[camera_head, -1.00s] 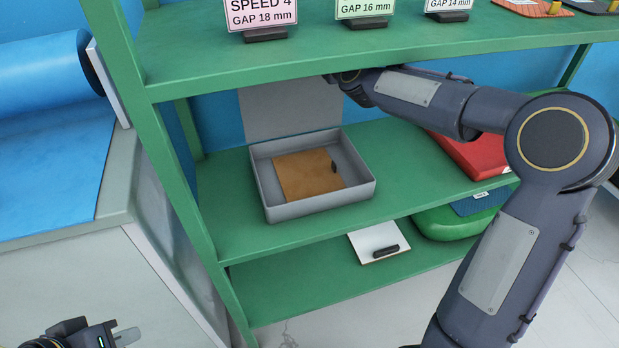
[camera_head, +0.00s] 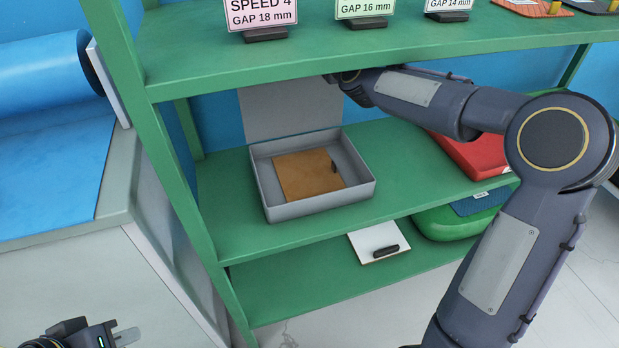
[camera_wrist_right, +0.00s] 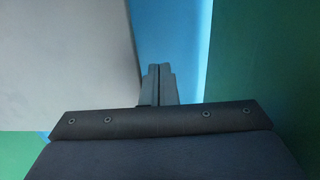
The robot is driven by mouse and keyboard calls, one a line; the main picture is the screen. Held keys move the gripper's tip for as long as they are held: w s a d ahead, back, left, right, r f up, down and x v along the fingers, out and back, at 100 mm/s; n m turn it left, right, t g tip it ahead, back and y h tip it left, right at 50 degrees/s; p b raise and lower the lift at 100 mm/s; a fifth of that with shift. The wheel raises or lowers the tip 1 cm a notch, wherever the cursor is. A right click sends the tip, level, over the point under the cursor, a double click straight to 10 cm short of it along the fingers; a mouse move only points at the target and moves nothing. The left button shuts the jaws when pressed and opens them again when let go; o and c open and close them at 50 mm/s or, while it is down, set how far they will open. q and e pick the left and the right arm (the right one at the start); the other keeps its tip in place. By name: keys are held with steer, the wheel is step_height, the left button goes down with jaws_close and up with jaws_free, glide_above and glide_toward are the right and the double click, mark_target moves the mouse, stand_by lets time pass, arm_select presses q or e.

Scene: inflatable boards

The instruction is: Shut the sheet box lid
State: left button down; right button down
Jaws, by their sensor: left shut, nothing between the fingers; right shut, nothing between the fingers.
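The grey sheet box (camera_head: 322,203) stands on the middle green shelf. Its lid (camera_head: 290,110) stands upright at the back edge, so the box is open. A brown sheet (camera_head: 305,176) with a small dark handle lies inside. My right arm reaches in from the right under the top shelf; in the head view its gripper is hidden behind that shelf. In the right wrist view the right gripper (camera_wrist_right: 158,68) is shut and empty, beside the edge of the grey lid (camera_wrist_right: 70,50); I cannot tell if they touch. My left gripper (camera_head: 127,336) is shut and empty at the bottom left.
The top green shelf (camera_head: 380,48) overhangs the box and carries several sign cards. A red board (camera_head: 470,155) lies right of the box. A white plate (camera_head: 368,246) and a green board (camera_head: 450,223) are on the lower shelf. A shelf post (camera_head: 160,150) stands left.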

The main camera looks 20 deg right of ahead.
steer(key=shift+f, duration=0.15)
steer(key=s+b, duration=0.3)
steer(key=s, duration=0.3)
steer(key=shift+f+b, duration=0.4)
stand_by(0.8)
steer(key=shift+s+d, duration=0.1)
steer(key=shift+s+f+b, duration=0.35)
steer(key=shift+s+b, duration=0.3)
steer(key=shift+s, duration=0.15)
steer(key=shift+s+f+b, duration=0.4)
steer(key=shift+s+b, duration=0.25)
steer(key=shift+s, duration=0.15)
steer(key=shift+s+f+b, duration=0.35)
steer(key=shift+s+b, duration=0.3)
steer(key=shift+s, duration=0.15)
steer(key=shift+d, duration=0.1)
